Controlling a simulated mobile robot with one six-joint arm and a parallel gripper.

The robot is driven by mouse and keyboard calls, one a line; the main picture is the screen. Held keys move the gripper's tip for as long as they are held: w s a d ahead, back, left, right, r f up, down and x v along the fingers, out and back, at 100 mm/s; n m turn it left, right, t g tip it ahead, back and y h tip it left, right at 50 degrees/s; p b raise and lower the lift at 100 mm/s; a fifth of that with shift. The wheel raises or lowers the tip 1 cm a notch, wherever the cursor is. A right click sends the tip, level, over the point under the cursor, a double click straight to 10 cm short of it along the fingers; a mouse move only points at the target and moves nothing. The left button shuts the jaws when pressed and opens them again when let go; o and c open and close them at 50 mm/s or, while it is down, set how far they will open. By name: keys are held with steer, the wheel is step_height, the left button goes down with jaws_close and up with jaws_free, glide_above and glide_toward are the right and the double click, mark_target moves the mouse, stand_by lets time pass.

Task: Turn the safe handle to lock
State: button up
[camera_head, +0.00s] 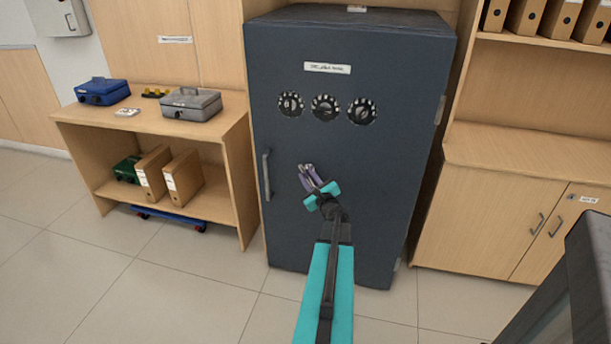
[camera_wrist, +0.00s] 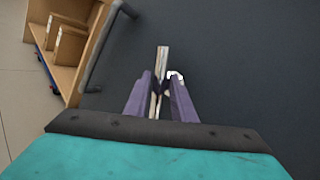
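The safe (camera_head: 345,85) is a tall dark grey-blue cabinet with its door closed against the body. Its pale metal lever handle (camera_wrist: 162,62) shows upright between my fingers in the wrist view. In the head view my gripper (camera_head: 311,178) covers most of this handle, at the middle of the door below the dials. My gripper's purple fingers (camera_wrist: 158,92) stand on both sides of the handle, very close to it. Whether they press on it cannot be told. A small white piece (camera_wrist: 175,75) shows behind the right finger. A grey vertical pull bar (camera_head: 266,175) is at the door's left edge.
A wooden shelf unit (camera_head: 225,135) with cash boxes and binders stands left of the safe. A wooden cabinet (camera_head: 490,205) stands to the right. A dark object (camera_head: 565,290) fills the lower right corner. The tiled floor (camera_head: 180,290) in front is clear.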

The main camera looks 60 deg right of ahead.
steer(key=shift+w+d, duration=0.35)
steer(key=shift+w, duration=0.2)
jaws_close()
steer(key=shift+a, duration=0.1)
